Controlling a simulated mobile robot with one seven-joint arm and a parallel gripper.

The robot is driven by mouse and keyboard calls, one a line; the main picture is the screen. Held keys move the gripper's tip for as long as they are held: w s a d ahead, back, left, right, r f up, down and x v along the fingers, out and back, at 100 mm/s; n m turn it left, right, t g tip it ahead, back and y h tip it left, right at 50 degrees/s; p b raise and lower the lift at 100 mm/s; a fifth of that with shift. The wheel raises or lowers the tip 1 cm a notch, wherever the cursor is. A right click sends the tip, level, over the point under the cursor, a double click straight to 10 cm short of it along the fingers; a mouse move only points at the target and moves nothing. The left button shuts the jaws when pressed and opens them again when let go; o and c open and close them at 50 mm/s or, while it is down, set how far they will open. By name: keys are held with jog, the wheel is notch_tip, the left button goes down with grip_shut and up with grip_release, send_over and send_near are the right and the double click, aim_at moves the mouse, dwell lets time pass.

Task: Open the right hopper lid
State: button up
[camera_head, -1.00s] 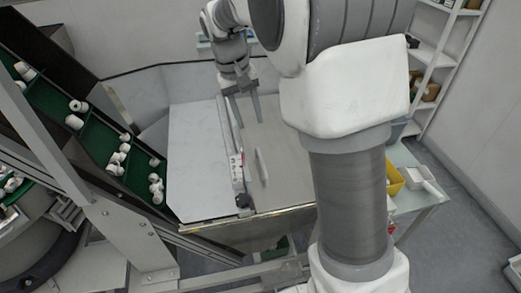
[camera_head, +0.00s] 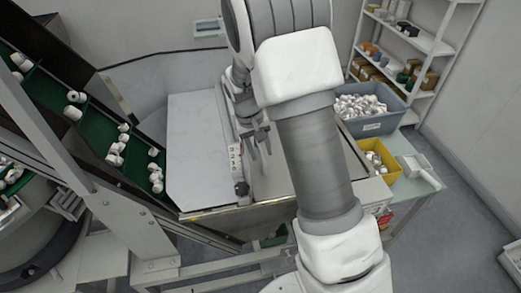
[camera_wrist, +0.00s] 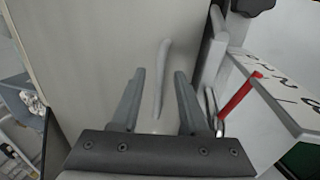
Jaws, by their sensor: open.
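The right hopper lid (camera_head: 278,178) is a flat grey panel that looks closed, partly hidden behind my arm. In the wrist view the lid (camera_wrist: 95,45) fills much of the picture, with its slim pale bar handle (camera_wrist: 161,80) standing on it. My gripper (camera_head: 259,138) is open over the lid near its left side. In the wrist view my gripper (camera_wrist: 159,74) has its two dark fingers on either side of the handle with gaps, not gripping it. I cannot tell how far the fingertips are above the lid.
The pale left lid (camera_head: 198,150) lies beside a numbered strip (camera_head: 236,163). A green conveyor (camera_head: 90,130) with white caps rises at left. A grey bin (camera_head: 370,108) of caps, a yellow bin (camera_head: 385,158) and a white tray (camera_head: 420,172) stand at right.

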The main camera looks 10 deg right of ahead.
jog(key=shift+f, duration=0.2)
jog(key=shift+c, duration=0.2)
grip_shut()
jog(key=shift+r, duration=0.1)
dwell(1.1)
